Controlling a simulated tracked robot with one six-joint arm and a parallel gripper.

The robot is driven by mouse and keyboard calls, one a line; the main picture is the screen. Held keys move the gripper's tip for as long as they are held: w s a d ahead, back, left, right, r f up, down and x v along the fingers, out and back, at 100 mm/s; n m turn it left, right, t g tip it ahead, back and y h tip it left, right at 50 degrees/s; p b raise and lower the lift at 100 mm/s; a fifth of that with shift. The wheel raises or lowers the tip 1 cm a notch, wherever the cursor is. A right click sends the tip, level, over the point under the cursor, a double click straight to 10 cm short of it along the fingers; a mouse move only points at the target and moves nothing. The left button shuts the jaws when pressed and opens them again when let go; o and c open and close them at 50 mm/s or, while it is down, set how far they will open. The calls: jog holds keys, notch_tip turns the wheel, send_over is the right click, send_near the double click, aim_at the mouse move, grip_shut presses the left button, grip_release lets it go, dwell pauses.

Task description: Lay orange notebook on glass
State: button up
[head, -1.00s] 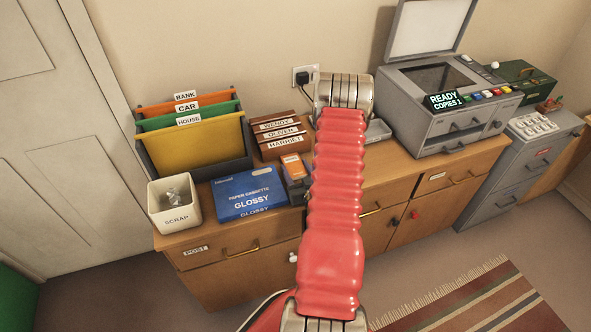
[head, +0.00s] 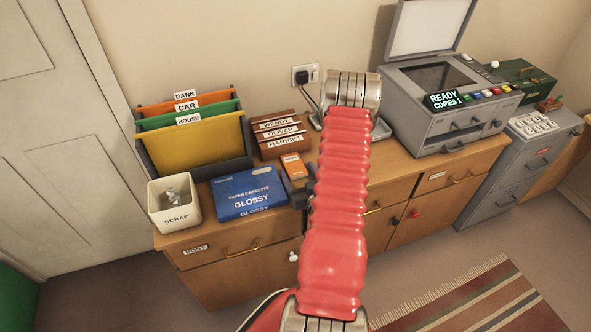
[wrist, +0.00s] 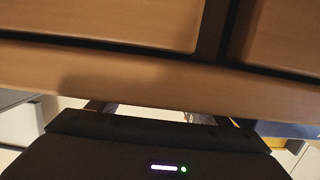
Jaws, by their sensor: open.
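The small orange notebook (head: 294,166) lies on the sideboard top, between the blue paper box and my red arm. The copier's dark glass (head: 437,74) shows at the right under a raised lid (head: 427,26), and it looks bare. My gripper (head: 303,195) is a dark shape just in front of the notebook, partly hidden behind my arm. In the wrist view my gripper (wrist: 155,113) is open, with its fingers apart and nothing seen between them. The notebook cannot be made out in the wrist view.
The blue paper cassette box (head: 249,194), scrap bin (head: 174,204), file rack (head: 195,145) and brown letter rack (head: 278,133) crowd the left of the sideboard. The copier (head: 447,110) fills its right. Wooden drawer fronts (wrist: 110,25) fill the wrist view's top.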

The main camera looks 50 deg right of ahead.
jog(key=v, duration=0.9)
jog(key=shift+s+a, duration=0.1)
jog(key=shift+s, duration=0.1)
